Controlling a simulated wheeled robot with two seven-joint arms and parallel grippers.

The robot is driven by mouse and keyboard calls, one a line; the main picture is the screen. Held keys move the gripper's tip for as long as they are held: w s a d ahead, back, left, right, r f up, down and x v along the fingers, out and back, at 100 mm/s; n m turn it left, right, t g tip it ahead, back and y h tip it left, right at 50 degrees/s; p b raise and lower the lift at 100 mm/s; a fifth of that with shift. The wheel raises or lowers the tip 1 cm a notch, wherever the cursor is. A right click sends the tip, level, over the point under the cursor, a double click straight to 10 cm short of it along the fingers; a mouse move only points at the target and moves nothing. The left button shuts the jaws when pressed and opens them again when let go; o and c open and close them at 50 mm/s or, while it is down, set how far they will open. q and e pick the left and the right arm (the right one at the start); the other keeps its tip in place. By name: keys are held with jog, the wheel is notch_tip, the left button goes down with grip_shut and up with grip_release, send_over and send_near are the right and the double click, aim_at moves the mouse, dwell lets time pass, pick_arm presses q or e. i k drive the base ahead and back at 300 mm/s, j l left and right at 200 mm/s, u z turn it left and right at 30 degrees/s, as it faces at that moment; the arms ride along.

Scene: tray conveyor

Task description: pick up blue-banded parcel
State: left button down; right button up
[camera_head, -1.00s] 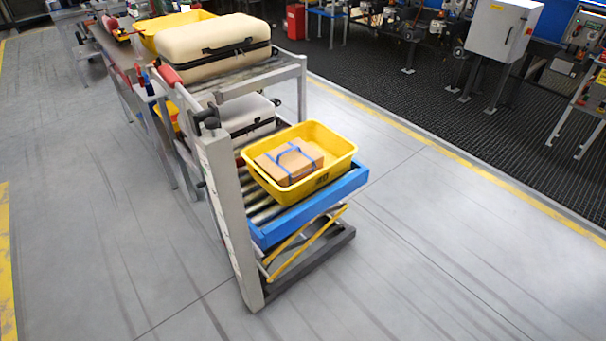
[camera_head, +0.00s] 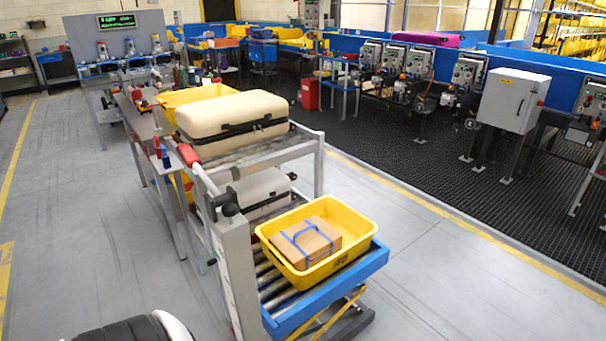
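The blue-banded parcel (camera_head: 312,239) is a brown cardboard box with blue straps. It lies inside a yellow tray (camera_head: 358,229), toward the tray's left side. The tray sits on a blue-edged roller lift table (camera_head: 288,318) at the lower middle of the head view. Neither of my grippers is in view. A black and white rounded part, probably of my own arm, shows at the bottom left edge, well apart from the parcel.
A grey post (camera_head: 238,268) stands at the left of the lift table. Behind are a cart with cream cases (camera_head: 232,117) and another yellow tray (camera_head: 190,97). A grey control box (camera_head: 512,99) stands far right. Floor is clear to the right and left.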

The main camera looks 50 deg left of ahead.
aim_at(308, 242)
jog(key=j, duration=3.6)
jog(key=k, duration=0.05)
